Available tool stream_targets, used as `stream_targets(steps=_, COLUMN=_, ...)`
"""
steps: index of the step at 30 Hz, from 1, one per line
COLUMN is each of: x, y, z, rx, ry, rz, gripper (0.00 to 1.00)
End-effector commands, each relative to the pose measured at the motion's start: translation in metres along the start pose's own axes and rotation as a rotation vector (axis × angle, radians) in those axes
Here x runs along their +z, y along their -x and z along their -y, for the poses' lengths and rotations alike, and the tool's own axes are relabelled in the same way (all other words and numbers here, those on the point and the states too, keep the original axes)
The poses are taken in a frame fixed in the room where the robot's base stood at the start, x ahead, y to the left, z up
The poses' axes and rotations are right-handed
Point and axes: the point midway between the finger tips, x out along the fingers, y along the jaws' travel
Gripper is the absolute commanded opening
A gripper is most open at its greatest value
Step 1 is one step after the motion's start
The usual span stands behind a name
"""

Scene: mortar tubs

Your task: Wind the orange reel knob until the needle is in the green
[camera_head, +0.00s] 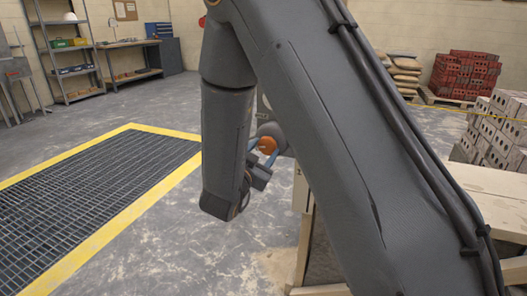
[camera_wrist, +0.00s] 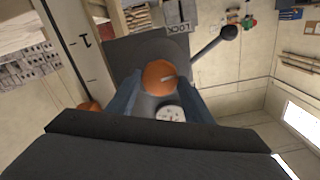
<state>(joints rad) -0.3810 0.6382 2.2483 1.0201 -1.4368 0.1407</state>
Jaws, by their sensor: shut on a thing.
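The orange reel knob (camera_wrist: 159,76) sits on a dark grey panel (camera_wrist: 122,48) in the wrist view. My gripper (camera_wrist: 160,92) has its two blue fingers on either side of the knob and is shut on it. In the head view the orange knob (camera_head: 268,144) shows small between the blue fingers, and my gripper (camera_head: 262,152) is partly hidden by my arm. A pale round dial (camera_wrist: 170,114) lies just below the knob in the wrist view. It is partly covered, and its needle and any green zone are too small to tell.
A dark lever with a ball end (camera_wrist: 228,33) sticks out beside the knob. A wooden bench (camera_head: 490,200) stands at the right. A floor grate with a yellow border (camera_head: 120,185) lies at the left. Brick stacks (camera_head: 465,72) and a shelf (camera_head: 68,55) stand farther back.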

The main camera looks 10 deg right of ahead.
Motion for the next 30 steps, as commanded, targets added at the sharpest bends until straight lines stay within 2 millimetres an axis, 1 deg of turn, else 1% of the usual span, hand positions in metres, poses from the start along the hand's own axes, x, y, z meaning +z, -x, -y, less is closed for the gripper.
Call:
stream_targets(steps=1, x=0.000, y=0.000, z=-0.001, rx=0.002, ry=0.001, rz=0.000, gripper=0.24)
stream_targets(steps=2, x=0.000, y=0.000, z=-0.001, rx=0.002, ry=0.001, rz=0.000, gripper=0.48)
stream_targets(steps=3, x=0.000, y=0.000, z=-0.001, rx=0.002, ry=0.001, rz=0.000, gripper=0.55)
stream_targets(steps=5, x=0.000, y=0.000, z=-0.001, rx=0.001, ry=0.001, rz=0.000, gripper=0.65)
stream_targets(steps=14, x=0.000, y=0.001, z=0.000, rx=0.000, ry=0.002, rz=0.000, gripper=0.65)
stream_targets(steps=17, x=0.000, y=0.007, z=0.001, rx=-0.002, ry=0.002, rz=0.001, gripper=0.65)
stream_targets(steps=20, x=0.000, y=0.021, z=0.001, rx=-0.002, ry=0.003, rz=0.001, gripper=0.65)
stream_targets(steps=27, x=0.000, y=0.060, z=0.001, rx=-0.003, ry=0.003, rz=0.002, gripper=0.65)
stream_targets(steps=30, x=0.000, y=0.071, z=0.000, rx=-0.001, ry=0.002, rz=0.002, gripper=0.65)
